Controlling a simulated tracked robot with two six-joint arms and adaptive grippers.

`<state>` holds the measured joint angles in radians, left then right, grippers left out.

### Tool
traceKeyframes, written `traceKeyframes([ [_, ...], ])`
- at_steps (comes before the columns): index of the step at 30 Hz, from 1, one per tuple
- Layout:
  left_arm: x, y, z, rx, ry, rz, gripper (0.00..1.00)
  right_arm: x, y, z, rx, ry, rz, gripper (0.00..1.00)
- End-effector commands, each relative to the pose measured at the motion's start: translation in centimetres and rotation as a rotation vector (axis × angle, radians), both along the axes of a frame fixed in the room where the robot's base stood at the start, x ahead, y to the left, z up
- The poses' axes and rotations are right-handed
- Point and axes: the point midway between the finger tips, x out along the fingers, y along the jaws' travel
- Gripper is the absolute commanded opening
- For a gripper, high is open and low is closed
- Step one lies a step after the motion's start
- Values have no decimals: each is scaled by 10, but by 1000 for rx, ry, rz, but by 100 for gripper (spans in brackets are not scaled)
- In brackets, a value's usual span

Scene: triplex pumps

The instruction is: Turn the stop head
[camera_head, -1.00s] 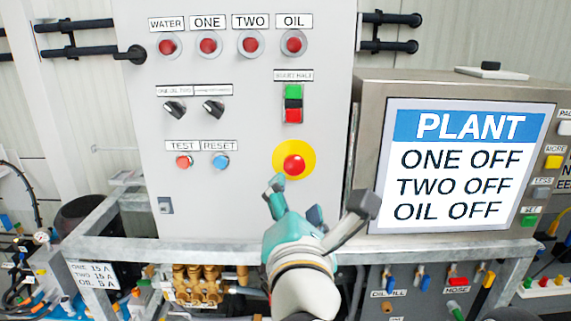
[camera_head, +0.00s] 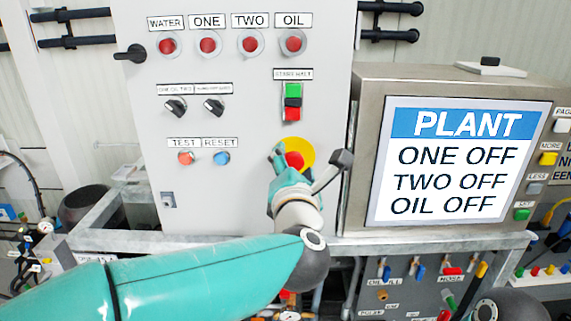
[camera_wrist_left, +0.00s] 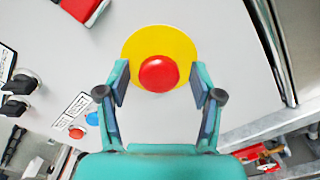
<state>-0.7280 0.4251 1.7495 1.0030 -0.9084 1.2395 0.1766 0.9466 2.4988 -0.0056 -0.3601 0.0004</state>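The stop head is a red mushroom button (camera_head: 294,160) on a yellow disc (camera_head: 308,150), low on the right of the grey panel. My left gripper (camera_head: 300,160) is in front of it and hides part of the disc. In the left wrist view the red head (camera_wrist_left: 158,73) lies centred, slightly ahead of the two open fingers (camera_wrist_left: 160,92). The fingers stand on either side of its lower edge, with a gap on each side. I cannot see any contact. My right gripper is not visible.
The grey panel also carries red lamps (camera_head: 250,44), black selector knobs (camera_head: 175,106), a green-and-red switch (camera_head: 292,102) and test and reset buttons (camera_head: 222,158). A screen (camera_head: 455,160) stands close on the right. A metal rail (camera_head: 430,242) runs below.

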Motion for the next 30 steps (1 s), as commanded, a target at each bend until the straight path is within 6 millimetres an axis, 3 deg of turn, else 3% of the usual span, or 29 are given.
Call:
traceKeyframes([
  [1,0,0,0,0,0,0,56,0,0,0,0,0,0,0],
  [10,0,0,0,1,1,1,6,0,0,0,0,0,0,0],
  [16,0,0,-1,52,1,0,5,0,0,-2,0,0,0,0],
  [25,0,0,-1,379,3,-2,5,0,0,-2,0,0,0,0],
  [30,0,0,-1,472,2,-2,5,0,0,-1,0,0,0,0],
])
